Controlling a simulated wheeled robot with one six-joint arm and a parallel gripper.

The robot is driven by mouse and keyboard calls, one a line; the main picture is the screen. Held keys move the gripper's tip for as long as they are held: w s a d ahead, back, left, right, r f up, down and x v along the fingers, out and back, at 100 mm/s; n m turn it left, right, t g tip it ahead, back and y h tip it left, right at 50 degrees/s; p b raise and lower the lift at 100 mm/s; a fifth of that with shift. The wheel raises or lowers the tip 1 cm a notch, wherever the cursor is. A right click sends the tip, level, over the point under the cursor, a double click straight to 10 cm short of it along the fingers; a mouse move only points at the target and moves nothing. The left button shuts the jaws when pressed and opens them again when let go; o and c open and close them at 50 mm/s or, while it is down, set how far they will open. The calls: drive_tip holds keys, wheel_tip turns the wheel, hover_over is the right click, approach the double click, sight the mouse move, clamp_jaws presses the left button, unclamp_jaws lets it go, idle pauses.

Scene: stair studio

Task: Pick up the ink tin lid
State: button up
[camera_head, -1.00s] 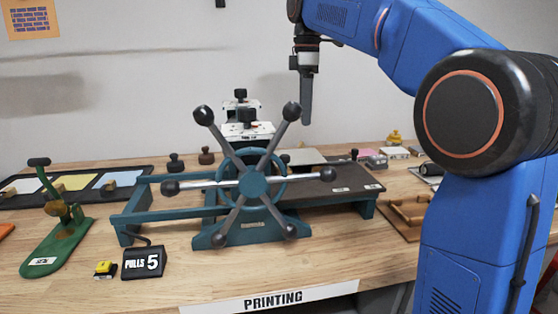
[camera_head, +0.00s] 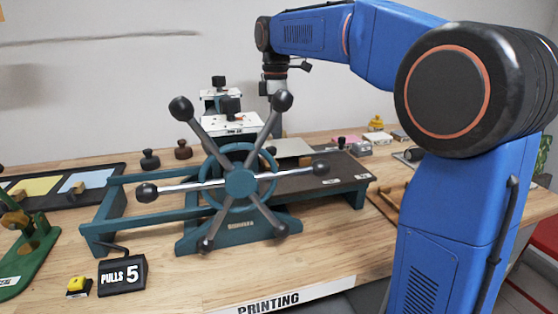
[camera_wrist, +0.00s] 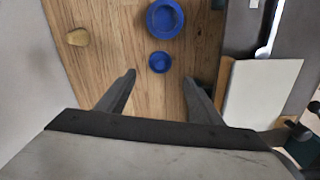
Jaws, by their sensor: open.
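In the wrist view, a small blue round piece (camera_wrist: 159,62), which looks like the ink tin lid, lies on the wooden table. A larger blue round tin (camera_wrist: 165,18) with a raised rim lies just beyond it. My gripper (camera_wrist: 160,80) is open and empty, its two fingers apart, with the small blue piece just past the fingertips and between their lines. How far above the table the fingers are is hard to tell. In the head view my gripper's wrist shows behind the press, and the fingers and both blue pieces are hidden there.
A teal press with a spoked wheel (camera_head: 241,183) stands in front of my gripper. In the wrist view a pale board (camera_wrist: 262,95) lies close to the right finger and a wooden knob (camera_wrist: 78,37) lies left. The wall (camera_wrist: 20,80) is near on the left.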

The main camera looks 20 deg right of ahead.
drive_tip(key=shift+d+f, duration=0.25)
drive_tip(key=shift+f, duration=1.45)
drive_tip(key=shift+d+f, duration=0.2)
drive_tip(key=shift+f, duration=1.45)
drive_tip(key=c, duration=1.1)
